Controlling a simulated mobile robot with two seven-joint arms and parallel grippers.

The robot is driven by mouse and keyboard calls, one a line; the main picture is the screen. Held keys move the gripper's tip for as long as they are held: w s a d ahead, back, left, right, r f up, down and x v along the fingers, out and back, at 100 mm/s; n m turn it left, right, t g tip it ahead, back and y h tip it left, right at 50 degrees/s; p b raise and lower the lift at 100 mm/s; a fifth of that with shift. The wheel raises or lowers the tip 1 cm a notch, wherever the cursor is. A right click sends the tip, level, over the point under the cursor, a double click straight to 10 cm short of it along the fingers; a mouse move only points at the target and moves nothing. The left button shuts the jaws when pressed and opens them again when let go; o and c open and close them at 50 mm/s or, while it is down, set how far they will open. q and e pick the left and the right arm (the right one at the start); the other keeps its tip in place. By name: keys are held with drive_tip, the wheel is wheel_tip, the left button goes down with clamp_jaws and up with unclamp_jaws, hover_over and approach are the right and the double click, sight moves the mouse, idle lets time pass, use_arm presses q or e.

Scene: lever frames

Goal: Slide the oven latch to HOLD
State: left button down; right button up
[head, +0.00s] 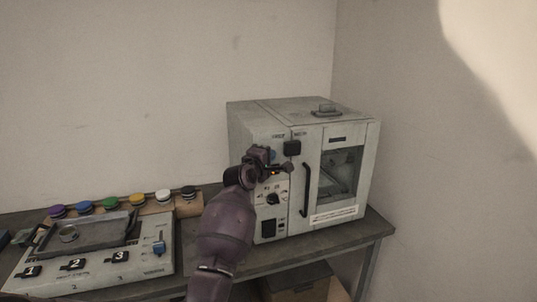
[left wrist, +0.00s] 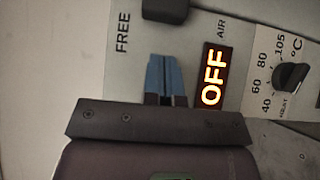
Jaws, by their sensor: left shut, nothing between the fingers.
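The oven (head: 350,128) stands at the right end of the bench. Its latch is a black block (head: 292,148) at the top of the seam between control panel and door, below two small labels, nearer the right one. My left gripper (head: 272,155) is at the panel, just left of the latch, shut and empty. In the left wrist view its blue fingertips (left wrist: 165,62) are together, with a visible gap to the latch (left wrist: 165,8). The FREE label (left wrist: 122,32) shows there; HOLD is outside that view. My right gripper is not in view.
A lit OFF display (left wrist: 213,78) and a temperature dial (left wrist: 290,76) sit beside the fingers. The black door handle (head: 306,190) stands out right of the arm.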

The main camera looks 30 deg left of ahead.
use_arm(q)
drive_tip(key=s, duration=1)
drive_tip(key=shift+d+b, duration=0.35)
drive_tip(key=shift+b, duration=0.1)
drive_tip(key=s+d+f+m, duration=0.4)
drive_tip(key=f+m, duration=0.3)
drive_tip(key=m, duration=0.2)
drive_tip(key=s+d+f+m, duration=0.4)
drive_tip(key=f+m, duration=0.4)
drive_tip(key=s+d+f+m+g, duration=0.1)
drive_tip(key=s+d+f+g, duration=0.1)
drive_tip(key=s+f, duration=0.8)
drive_tip(key=s+d+f+m+g+h, duration=0.1)
drive_tip(key=s+f+g, duration=0.3)
drive_tip(key=s+f, duration=0.6)
drive_tip(key=s+d, duration=0.1)
drive_tip(key=s, duration=0.3)
drive_tip(key=shift+d+f+m, duration=0.15)
drive_tip(key=shift+d+m, duration=0.2)
drive_tip(key=shift+m, duration=0.05)
